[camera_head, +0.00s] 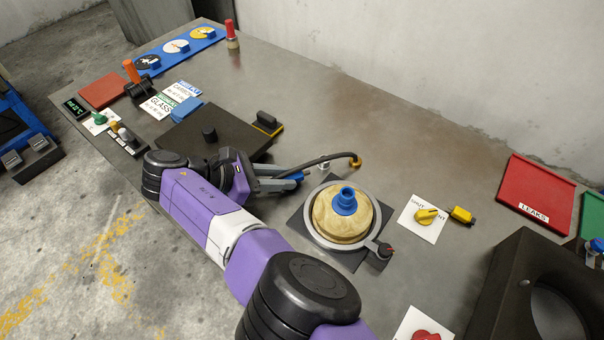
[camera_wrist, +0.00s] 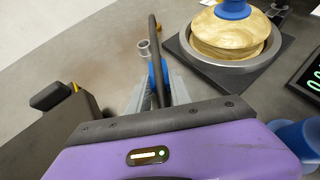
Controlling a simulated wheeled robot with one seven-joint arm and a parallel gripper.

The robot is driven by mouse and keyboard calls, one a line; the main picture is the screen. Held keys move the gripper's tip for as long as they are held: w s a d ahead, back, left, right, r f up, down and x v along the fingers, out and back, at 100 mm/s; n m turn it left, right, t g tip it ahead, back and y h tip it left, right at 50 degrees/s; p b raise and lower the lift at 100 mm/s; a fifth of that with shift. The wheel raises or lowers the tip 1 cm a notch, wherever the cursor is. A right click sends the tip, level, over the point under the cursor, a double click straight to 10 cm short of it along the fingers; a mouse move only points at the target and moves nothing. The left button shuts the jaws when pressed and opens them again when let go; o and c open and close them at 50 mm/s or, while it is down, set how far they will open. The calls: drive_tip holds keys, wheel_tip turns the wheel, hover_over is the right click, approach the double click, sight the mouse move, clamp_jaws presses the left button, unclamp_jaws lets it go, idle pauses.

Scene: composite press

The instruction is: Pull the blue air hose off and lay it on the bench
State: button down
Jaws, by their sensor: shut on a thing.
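My gripper (camera_head: 290,180) is shut on the blue end (camera_head: 298,175) of the air hose, low over the bench (camera_head: 290,100). The dark hose (camera_head: 325,158) arches from my gripper to a brass fitting (camera_head: 355,161) on the bench. A small grey metal stub (camera_head: 323,167) stands to the right of the blue end, with no hose on it. In the wrist view the blue end (camera_wrist: 157,72) sits between the fingertips, beside the open-topped grey stub (camera_wrist: 146,48). Whether the blue end touches the bench is unclear.
A round wooden mould with a blue knob (camera_head: 345,201) sits in a metal ring right of my gripper. A dark plate (camera_head: 215,138) with a black handle (camera_head: 267,120) lies to the left. The bench behind the hose is clear.

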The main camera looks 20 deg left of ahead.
drive_tip(key=shift+f, duration=0.2)
drive_tip(key=c, duration=1.1)
unclamp_jaws()
drive_tip(key=shift+b+v, duration=0.5)
drive_tip(key=shift+v, duration=3.4)
